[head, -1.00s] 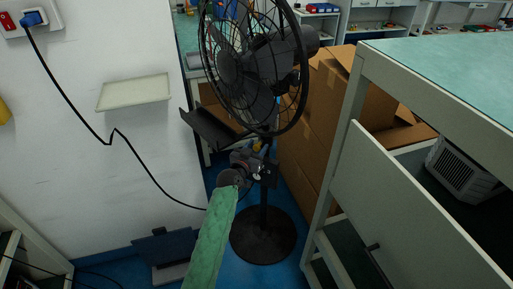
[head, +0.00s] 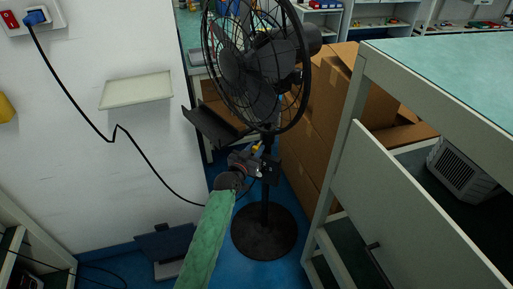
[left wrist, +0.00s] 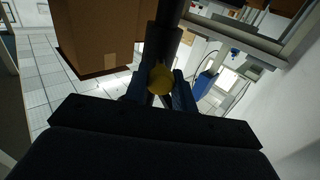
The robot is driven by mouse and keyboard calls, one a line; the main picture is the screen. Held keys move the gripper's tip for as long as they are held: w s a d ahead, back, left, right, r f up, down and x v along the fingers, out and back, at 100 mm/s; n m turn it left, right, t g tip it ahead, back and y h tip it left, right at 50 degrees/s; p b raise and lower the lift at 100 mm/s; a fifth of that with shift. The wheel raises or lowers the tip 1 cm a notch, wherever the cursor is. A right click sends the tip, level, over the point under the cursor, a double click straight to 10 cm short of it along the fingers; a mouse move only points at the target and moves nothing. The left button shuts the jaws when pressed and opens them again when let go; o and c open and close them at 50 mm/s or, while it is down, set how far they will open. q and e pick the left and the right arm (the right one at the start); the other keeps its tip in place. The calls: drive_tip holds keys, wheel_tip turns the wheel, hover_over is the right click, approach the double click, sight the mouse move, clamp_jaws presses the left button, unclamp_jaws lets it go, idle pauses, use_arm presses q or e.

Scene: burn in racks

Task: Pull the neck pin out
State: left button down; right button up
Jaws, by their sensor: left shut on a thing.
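The black pedestal fan (head: 264,226) stands upright on its round base, with its caged head above the pole. The neck pin's yellow knob (head: 256,148) shows small beside the pole, below the fan head. My left gripper (head: 266,163) is at the pole, shut on the neck pin. In the left wrist view the yellow knob (left wrist: 160,79) sits between the two fingers, in front of the dark pole (left wrist: 165,42). The pin's shaft is hidden behind the knob, so I cannot tell how far it is in the neck. My right gripper is not in view.
Stacked cardboard boxes (head: 335,105) stand right behind the fan. A green-topped bench (head: 455,75) with a slanted panel is at the right. A black cable (head: 85,110) hangs from a wall socket at the left. A small wall shelf (head: 136,91) juts out.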

use_arm(q)
drive_tip(key=shift+s+f, duration=0.1)
drive_tip(key=c, duration=1.5)
unclamp_jaws()
drive_tip(key=o, duration=0.3)
drive_tip(key=shift+a, duration=0.1)
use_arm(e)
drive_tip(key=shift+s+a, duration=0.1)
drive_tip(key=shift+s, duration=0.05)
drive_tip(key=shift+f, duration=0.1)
use_arm(q)
drive_tip(key=shift+s+a, duration=0.25)
drive_tip(key=shift+s, duration=0.3)
drive_tip(key=v, duration=0.6)
drive_tip(key=shift+s+a+b, duration=0.15)
drive_tip(key=shift+s+b, duration=0.15)
drive_tip(key=shift+b, duration=0.05)
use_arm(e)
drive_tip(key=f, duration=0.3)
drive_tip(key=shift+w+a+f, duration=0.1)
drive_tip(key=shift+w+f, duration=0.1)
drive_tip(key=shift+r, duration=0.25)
